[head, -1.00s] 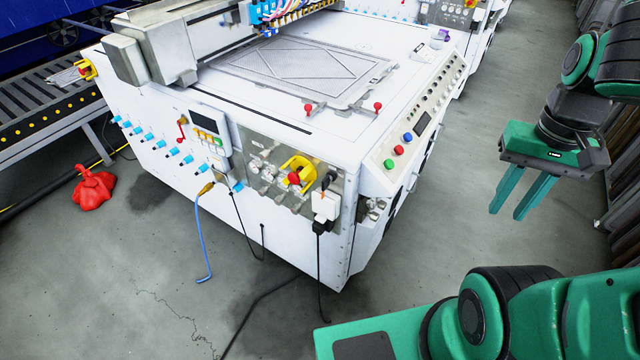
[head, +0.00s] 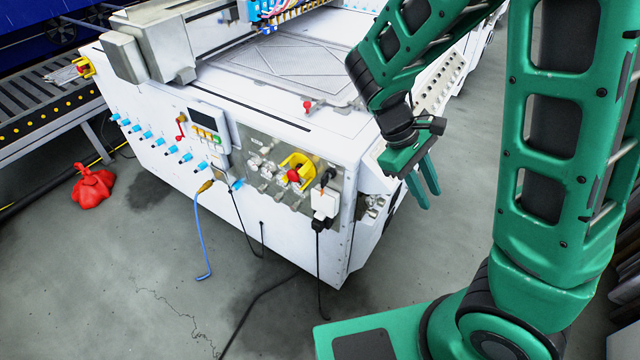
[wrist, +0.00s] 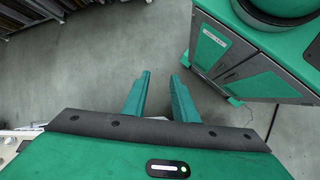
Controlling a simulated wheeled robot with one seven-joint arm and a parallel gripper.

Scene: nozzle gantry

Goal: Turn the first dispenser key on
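The white machine (head: 300,225) carries a row of small blue-tipped fittings (head: 160,142) along its left side. A steel panel (head: 335,182) near its front corner holds several small silver knobs (head: 266,163) and a red knob (head: 293,175) in a yellow guard. I cannot tell which of these is the first dispenser key. My gripper (head: 429,199) hangs just right of the machine's front corner, pointing down, apart from the panel. In the wrist view my gripper (wrist: 160,76) has its two fingers apart with only floor between them.
A white plug (head: 325,204) with a black cable sits at the panel's right end. A blue hose (head: 201,240) hangs from the side. A red object (head: 92,186) lies on the floor beside the roller conveyor (head: 40,110). The floor before the machine is mostly clear.

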